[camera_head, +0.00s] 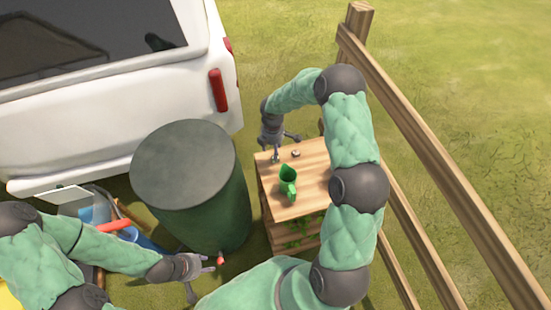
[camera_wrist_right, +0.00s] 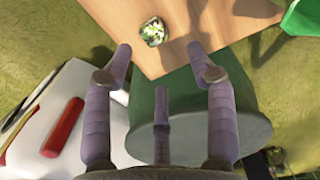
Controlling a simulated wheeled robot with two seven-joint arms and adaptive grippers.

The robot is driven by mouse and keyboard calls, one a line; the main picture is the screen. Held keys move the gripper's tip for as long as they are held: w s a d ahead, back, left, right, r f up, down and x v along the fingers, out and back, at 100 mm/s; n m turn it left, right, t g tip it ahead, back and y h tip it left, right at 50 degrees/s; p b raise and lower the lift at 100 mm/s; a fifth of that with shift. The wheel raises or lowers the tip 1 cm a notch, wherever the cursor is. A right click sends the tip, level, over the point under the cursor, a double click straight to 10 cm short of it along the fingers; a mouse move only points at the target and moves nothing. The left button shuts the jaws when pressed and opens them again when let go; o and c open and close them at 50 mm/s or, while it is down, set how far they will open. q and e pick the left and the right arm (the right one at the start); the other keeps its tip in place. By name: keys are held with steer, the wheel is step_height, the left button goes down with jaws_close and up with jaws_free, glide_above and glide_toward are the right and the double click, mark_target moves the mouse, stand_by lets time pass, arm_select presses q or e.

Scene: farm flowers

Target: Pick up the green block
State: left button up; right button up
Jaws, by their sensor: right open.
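A small block (camera_wrist_right: 154,31) with green and pale patches lies on the wooden crate top (camera_wrist_right: 185,12), near its edge, in the right wrist view. In the head view it is a tiny greyish thing (camera_head: 296,153) on the crate top (camera_head: 312,150). My right gripper (camera_head: 286,147) is open and empty, its fingers pointing down beside the block. In the right wrist view the block is just beyond and between the spread fingertips (camera_wrist_right: 160,62), not touched. My left gripper (camera_head: 204,278) has its fingers spread, low beside the barrel, holding nothing visible.
A green pitcher (camera_head: 288,180) stands on the crate near the block. A dark green barrel (camera_head: 190,175) with a grey lid is left of the crate. A white vehicle (camera_head: 120,120) is behind it. A wooden fence (camera_head: 415,135) runs along the right. Tools lie at lower left.

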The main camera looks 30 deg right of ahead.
steer(key=f, duration=0.4)
steer(key=f+b, duration=0.1)
steer(key=f, duration=0.1)
steer(key=shift+w+d+f, duration=0.2)
steer(key=shift+d+f, duration=0.1)
steer(key=c, duration=0.9)
